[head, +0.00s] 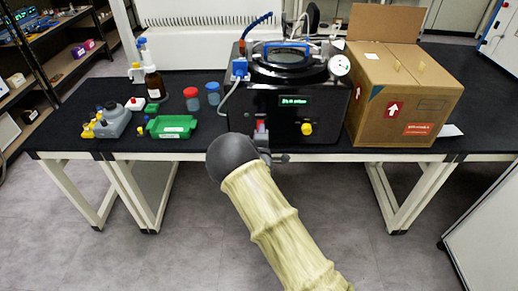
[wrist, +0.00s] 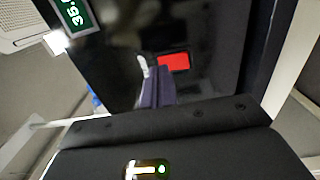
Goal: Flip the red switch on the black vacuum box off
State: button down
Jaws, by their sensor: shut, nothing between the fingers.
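The black vacuum box (head: 328,125) stands on the dark bench in the head view, with a lit green display on its front. Its red switch (head: 261,126) is low on the left of that front. In the wrist view the red switch (wrist: 173,61) shows as a bright red rectangle on the glossy panel. My gripper (head: 262,142) is shut and empty, close in front of the switch. In the wrist view its fingers (wrist: 155,82) reach toward the panel just beside the red patch. I cannot tell whether they touch it, or the switch's position.
A cardboard box (head: 405,100) stands close to the vacuum box's right side. A green tray (head: 172,127), a brown bottle (head: 154,84) and small jars (head: 191,99) stand to the left. A yellow knob (head: 306,129) is right of the switch. The bench's front edge is just below.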

jog(key=s+r+b, duration=0.1)
jog(key=s, duration=1)
jog(key=shift+s+b, duration=0.3)
jog(key=shift+s, duration=0.1)
